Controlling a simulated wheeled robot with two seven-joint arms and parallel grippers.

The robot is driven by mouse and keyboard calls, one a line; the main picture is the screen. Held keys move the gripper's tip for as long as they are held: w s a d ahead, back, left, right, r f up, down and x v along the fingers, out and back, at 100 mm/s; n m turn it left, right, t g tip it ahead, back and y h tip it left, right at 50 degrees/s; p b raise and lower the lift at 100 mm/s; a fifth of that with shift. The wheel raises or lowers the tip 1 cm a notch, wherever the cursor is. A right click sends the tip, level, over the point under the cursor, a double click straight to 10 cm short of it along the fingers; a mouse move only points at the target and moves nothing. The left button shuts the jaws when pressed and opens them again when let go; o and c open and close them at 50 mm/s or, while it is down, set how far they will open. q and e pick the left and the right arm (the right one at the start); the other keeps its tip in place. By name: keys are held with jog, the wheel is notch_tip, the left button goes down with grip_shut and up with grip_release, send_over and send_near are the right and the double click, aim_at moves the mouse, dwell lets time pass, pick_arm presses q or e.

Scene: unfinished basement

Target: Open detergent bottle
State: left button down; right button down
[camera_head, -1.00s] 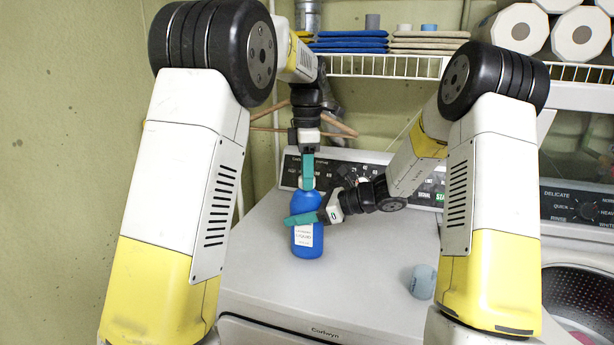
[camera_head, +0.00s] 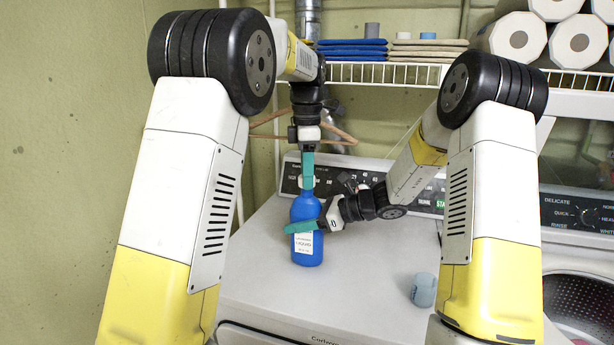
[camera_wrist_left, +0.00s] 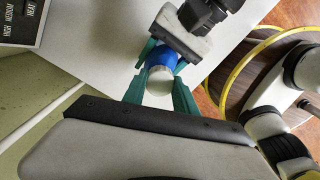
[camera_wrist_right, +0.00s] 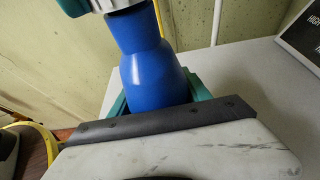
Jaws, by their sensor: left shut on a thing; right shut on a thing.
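The blue detergent bottle (camera_head: 304,209) stands upright on the white machine top, with a white label on its front. My right gripper (camera_head: 303,227) is shut around its body from the right; the right wrist view shows the bottle (camera_wrist_right: 155,78) between the fingers. My left gripper (camera_head: 307,180) is above the bottle, pointing down, shut on the pale cap (camera_wrist_left: 160,82). The ribbed cap (camera_wrist_right: 106,5) is partly cut off in the right wrist view. A dark band shows at the neck's top below it; I cannot tell whether cap and neck still touch.
A blue-grey cup-like object (camera_head: 422,290) lies on the white machine top (camera_head: 365,270) at the right. The control panel (camera_head: 340,177) is behind the bottle. A wire shelf (camera_head: 385,73) with folded cloths and paper rolls is above. A washer drum opening (camera_head: 580,305) is at the right.

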pick_arm(q)
jog(key=shift+r, duration=2)
pick_arm(e)
jog(key=shift+c, duration=2.1)
grip_release()
